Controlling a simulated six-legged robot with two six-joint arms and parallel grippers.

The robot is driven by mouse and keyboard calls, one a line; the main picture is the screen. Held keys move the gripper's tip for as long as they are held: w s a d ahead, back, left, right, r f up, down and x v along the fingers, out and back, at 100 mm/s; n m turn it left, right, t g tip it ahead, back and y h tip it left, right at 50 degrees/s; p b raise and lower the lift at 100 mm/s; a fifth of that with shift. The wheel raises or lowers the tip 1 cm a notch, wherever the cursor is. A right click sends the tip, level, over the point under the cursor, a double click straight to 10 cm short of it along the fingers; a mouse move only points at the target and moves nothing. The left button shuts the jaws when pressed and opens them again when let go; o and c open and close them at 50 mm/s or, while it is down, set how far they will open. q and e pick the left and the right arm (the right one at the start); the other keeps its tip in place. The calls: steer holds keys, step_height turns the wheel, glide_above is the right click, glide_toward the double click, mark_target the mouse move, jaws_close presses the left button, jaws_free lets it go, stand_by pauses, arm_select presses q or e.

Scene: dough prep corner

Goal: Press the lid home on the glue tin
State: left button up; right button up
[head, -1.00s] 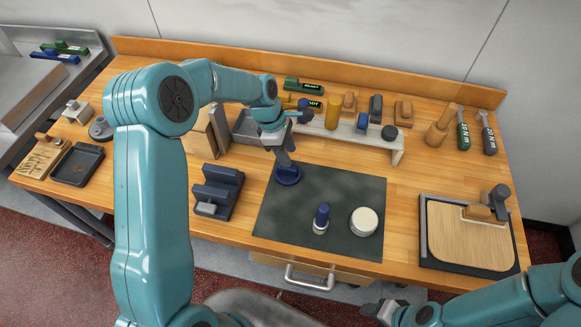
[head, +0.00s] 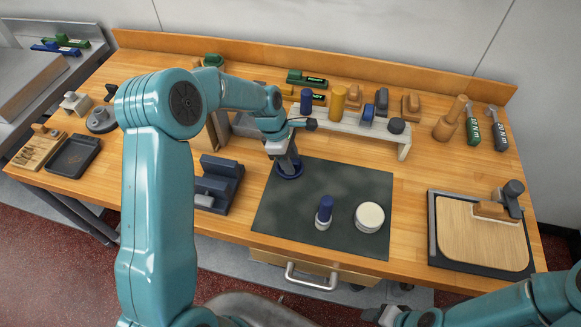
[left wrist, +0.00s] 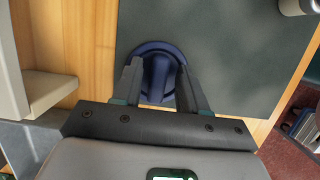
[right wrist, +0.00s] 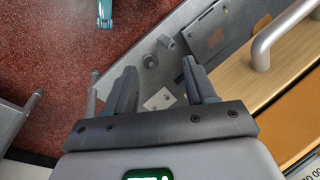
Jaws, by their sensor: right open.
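A short round tin (head: 369,217) with a cream-white top stands at the right of the dark mat; I take it as the glue tin. Its lid appears to be on top, but I cannot tell how far down it sits. My left gripper (head: 289,161) points down over a blue round-based piece with a raised grip (head: 289,171) at the mat's back left corner. In the left wrist view its fingers (left wrist: 160,72) flank the grip of the blue piece (left wrist: 158,48); contact is unclear. My right gripper (right wrist: 158,70) is open and empty, off the bench front.
A blue-capped bottle (head: 324,212) stands left of the tin on the mat (head: 340,183). A pale rack (head: 375,132) holds several tools behind. A wooden board in a dark tray (head: 480,235) is at right. A drawer handle (head: 309,277) juts from the front.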

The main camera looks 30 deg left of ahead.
mark_target(294, 162)
arm_select(q)
steer(key=shift+s+f, duration=0.15)
steer(key=shift+f, duration=0.1)
jaws_close()
steer(key=shift+r, duration=0.1)
steer(key=shift+a+r+p, duration=0.1)
steer(key=shift+r+p, duration=0.45)
steer(key=shift+r, duration=0.05)
steer(key=shift+r+p, duration=0.85)
steer(key=shift+r, duration=0.6)
steer(key=shift+f, duration=0.15)
